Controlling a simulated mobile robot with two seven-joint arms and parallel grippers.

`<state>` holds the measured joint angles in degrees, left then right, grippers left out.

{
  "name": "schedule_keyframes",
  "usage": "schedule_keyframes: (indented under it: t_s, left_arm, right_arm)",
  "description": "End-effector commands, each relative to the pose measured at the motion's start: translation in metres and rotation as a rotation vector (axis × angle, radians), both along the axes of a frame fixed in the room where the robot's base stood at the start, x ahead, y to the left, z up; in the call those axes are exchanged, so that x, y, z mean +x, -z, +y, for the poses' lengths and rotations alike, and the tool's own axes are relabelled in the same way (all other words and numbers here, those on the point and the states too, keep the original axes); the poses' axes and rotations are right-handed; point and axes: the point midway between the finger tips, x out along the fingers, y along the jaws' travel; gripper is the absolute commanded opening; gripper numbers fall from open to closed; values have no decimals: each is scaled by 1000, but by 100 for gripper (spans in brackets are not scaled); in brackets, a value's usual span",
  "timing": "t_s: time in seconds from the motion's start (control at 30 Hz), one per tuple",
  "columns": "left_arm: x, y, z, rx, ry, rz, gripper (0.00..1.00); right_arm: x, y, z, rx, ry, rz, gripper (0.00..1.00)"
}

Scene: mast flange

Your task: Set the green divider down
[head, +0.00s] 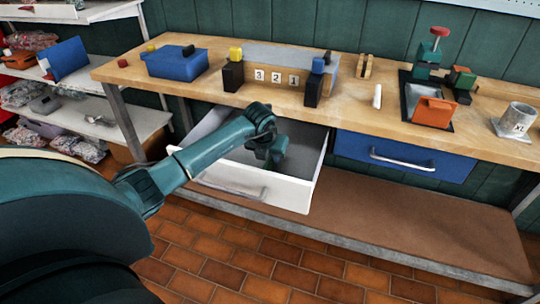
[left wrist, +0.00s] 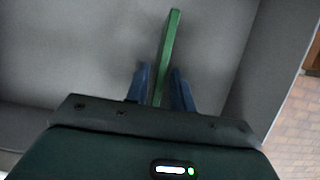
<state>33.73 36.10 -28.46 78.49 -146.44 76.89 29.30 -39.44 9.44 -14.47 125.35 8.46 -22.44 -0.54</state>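The green divider (left wrist: 168,50) shows in the left wrist view as a narrow upright strip between the two blue fingers of my left gripper (left wrist: 161,78). A small gap shows between the left finger and the divider; the right finger is close against it or nearly so. The fingers look slightly open around it. In the head view my left gripper (head: 270,158) points down inside the open white drawer (head: 238,190). The divider cannot be made out in the head view. My right gripper is not in view.
The drawer hangs under a wooden workbench (head: 350,100), beside a closed blue drawer (head: 400,160). On the bench are a blue box (head: 174,65), a number block (head: 275,77), an orange block (head: 433,111) and a grey cup (head: 518,118). A brown lower shelf (head: 400,225) lies below.

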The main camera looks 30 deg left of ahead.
Motion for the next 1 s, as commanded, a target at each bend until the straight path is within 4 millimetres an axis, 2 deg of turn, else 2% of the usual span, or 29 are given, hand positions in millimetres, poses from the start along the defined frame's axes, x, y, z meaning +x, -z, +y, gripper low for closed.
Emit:
schedule_keyframes:
  t_s: [0.27, 0.43, 0.8, 1.0]
  left_arm:
    - [0, 0, 0, 0, 0, 0, 30]
    - [-2, -10, 0, 1, 1, -2, 30]
    - [-30, -80, -7, 2, 2, -4, 30]
    - [-41, -106, -10, 1, 1, -2, 30]
  right_arm:
    - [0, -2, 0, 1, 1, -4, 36]
    - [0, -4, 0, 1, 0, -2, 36]
    - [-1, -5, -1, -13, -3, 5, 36]
    - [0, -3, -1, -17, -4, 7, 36]
